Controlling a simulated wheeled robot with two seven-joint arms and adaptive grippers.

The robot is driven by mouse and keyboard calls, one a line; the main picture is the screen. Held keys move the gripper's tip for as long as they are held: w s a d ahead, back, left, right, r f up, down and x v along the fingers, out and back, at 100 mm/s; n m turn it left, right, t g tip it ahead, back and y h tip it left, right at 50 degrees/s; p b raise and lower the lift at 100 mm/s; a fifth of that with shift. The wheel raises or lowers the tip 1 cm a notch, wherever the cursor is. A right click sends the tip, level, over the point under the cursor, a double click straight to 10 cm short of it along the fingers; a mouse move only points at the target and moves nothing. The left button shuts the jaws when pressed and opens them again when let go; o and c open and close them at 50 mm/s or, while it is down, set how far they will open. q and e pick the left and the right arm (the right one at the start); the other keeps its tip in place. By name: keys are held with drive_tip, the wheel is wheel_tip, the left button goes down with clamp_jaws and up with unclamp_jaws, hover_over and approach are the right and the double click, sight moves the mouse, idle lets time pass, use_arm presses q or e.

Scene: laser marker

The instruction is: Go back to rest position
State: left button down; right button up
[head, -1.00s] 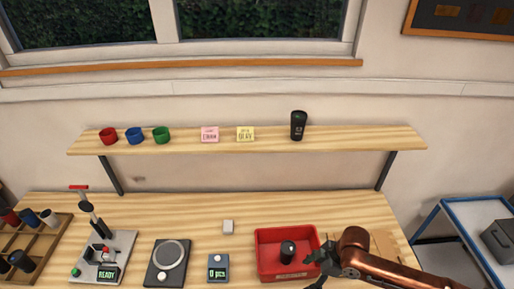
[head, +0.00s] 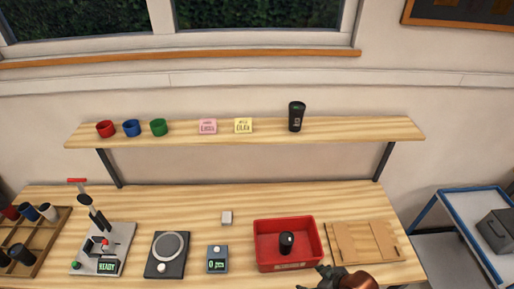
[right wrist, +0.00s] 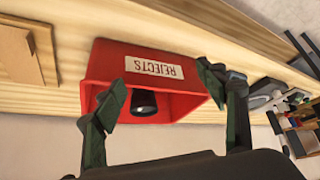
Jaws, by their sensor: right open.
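My right gripper (head: 322,279) is at the bottom edge of the head view, in front of the red bin (head: 262,260) and apart from it. In the right wrist view its two fingers (right wrist: 165,100) are spread wide with nothing between them. The red bin, labelled REJECTS, also shows in that view (right wrist: 190,52), beyond the fingers. A black cup (head: 286,243) stands inside the bin; its dark round end shows in the right wrist view (right wrist: 144,103). My left gripper is in neither view.
A cup rack (head: 50,235) is at left. The shelf (head: 340,130) holds cups and notes. A blue-edged cart (head: 470,235) stands right.

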drive_tip(key=s+d+f+m+g+h, duration=0.1)
drive_tip(key=s+d+f+m+h, duration=0.25)
drive_tip(key=s+d, duration=0.4)
drive_tip(key=s+d+f+m+g+h, duration=0.1)
drive_tip(key=s+d+f+m+h, duration=0.1)
drive_tip(key=s+d+m, duration=0.45)
wheel_tip(320, 180, down, 31)
drive_tip(key=s+n+y+b, duration=0.1)
drive_tip(key=s+n+b, duration=0.1)
drive_tip(key=b, duration=0.2)
drive_tip(key=s+f+n+g+b, duration=0.1)
drive_tip(key=s+f+g+b, duration=0.1)
drive_tip(key=s+f, duration=1.6)
wheel_tip(320, 180, down, 4)
drive_tip(key=shift+s+d+f+b, duration=0.15)
drive_tip(key=shift+s+f+b, duration=0.1)
drive_tip(key=shift+s+b, duration=0.2)
